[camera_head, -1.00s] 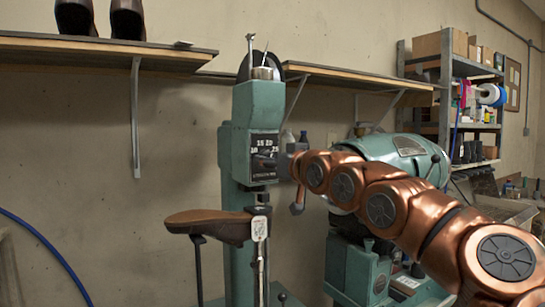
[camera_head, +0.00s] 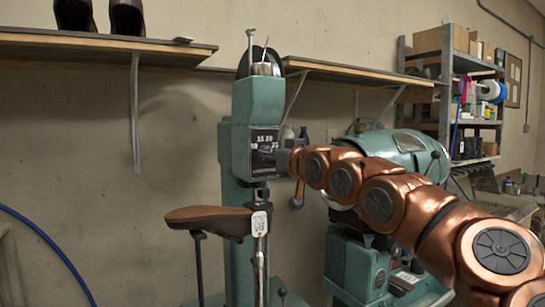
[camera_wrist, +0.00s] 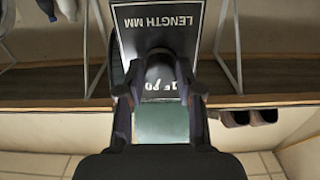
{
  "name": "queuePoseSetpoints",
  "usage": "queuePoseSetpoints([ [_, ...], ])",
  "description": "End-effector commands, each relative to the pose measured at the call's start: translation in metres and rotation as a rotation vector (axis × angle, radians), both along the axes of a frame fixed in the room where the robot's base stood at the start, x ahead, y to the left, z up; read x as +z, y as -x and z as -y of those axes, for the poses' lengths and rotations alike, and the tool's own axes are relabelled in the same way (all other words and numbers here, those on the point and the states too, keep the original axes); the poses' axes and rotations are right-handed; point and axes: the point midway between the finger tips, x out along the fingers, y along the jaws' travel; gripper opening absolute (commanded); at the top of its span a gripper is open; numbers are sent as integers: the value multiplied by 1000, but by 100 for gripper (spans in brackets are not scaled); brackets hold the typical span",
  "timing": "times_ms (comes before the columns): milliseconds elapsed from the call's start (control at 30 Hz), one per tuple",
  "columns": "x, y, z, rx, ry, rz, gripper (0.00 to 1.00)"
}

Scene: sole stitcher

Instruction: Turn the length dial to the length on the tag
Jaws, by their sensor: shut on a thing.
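The length dial is on a black plate (camera_head: 264,139) with white numbers, on the front of the green stitcher (camera_head: 258,100). In the wrist view the plate (camera_wrist: 165,15) appears upside down and reads "LENGTH MM". My gripper (camera_wrist: 161,72) is shut on the dark dial knob (camera_wrist: 160,52), one finger on each side. In the head view my gripper (camera_head: 277,157) reaches the dial from the right and hides part of it. The knob's pointer setting cannot be read. A small white tag (camera_head: 259,223) hangs beside the brown shoe (camera_head: 208,216); its print is too small to read.
A wall shelf (camera_head: 90,43) with dark shoes is at the left, another shelf (camera_head: 350,78) is behind the stitcher. A green motor-like machine (camera_head: 400,150) stands close behind my arm. A blue hose (camera_head: 45,245) runs at the lower left.

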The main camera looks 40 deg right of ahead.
Motion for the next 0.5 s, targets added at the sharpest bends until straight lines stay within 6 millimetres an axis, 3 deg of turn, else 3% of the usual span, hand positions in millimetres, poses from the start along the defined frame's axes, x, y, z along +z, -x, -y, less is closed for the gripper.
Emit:
queuePoseSetpoints([
  [267, 0, 0, 0, 0, 73, -5, 1],
  [500, 0, 0, 1, -1, 241, -19, 1],
])
